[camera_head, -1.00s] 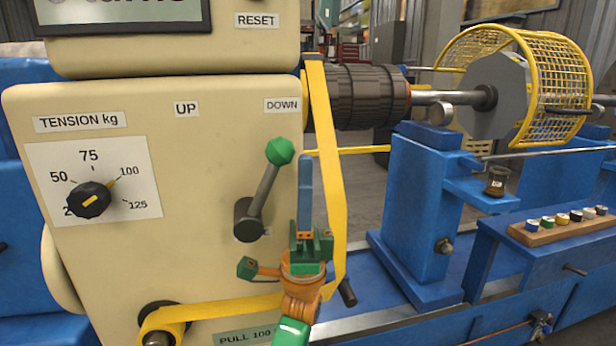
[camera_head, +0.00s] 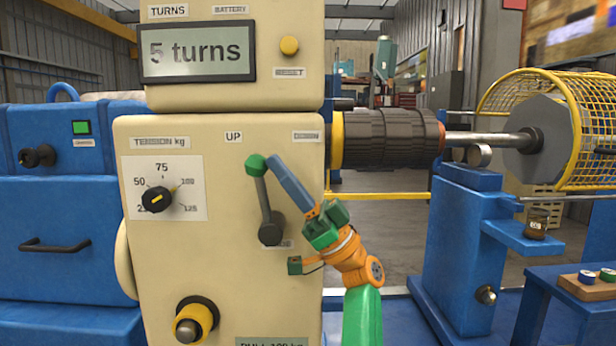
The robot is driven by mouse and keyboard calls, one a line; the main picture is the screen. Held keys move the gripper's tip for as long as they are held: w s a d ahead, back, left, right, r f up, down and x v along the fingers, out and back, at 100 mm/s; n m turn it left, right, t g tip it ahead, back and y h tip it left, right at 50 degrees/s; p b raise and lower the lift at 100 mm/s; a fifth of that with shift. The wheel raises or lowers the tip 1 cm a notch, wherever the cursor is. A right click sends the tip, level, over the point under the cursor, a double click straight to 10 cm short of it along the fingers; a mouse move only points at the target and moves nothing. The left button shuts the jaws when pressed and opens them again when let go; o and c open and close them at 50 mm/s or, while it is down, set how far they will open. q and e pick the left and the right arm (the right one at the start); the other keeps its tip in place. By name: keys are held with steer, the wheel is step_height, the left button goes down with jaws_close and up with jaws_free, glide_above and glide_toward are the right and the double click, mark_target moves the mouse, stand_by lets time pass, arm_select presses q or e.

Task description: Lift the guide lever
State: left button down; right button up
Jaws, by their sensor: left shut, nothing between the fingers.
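The guide lever (camera_head: 264,200) is a grey rod with a green knob (camera_head: 257,165) on the front of the cream machine. It pivots on a dark hub (camera_head: 271,228) and stands steeply, leaning slightly left, with its knob below and right of the UP label. My left gripper (camera_head: 277,164) reaches up from below, its blue fingers shut and empty. The fingertips are at the right side of the knob; I cannot tell if they touch it. My right gripper is not in view.
The cream housing (camera_head: 150,250) carries a tension dial (camera_head: 158,199), a yellow roller (camera_head: 193,322) and a display (camera_head: 197,47) reading 5 turns. A dark ribbed drum (camera_head: 388,139) and a blue stand (camera_head: 465,230) are at the right.

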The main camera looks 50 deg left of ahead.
arm_select(q)
steer(key=shift+s+a+r+t+h+p, duration=0.15)
steer(key=shift+s+a+t+h+p, duration=0.5)
steer(key=shift+a+t, duration=0.1)
steer(key=shift+s+a+h+p, duration=0.25)
steer(key=shift+h+p, duration=0.05)
steer(key=shift+h, duration=0.15)
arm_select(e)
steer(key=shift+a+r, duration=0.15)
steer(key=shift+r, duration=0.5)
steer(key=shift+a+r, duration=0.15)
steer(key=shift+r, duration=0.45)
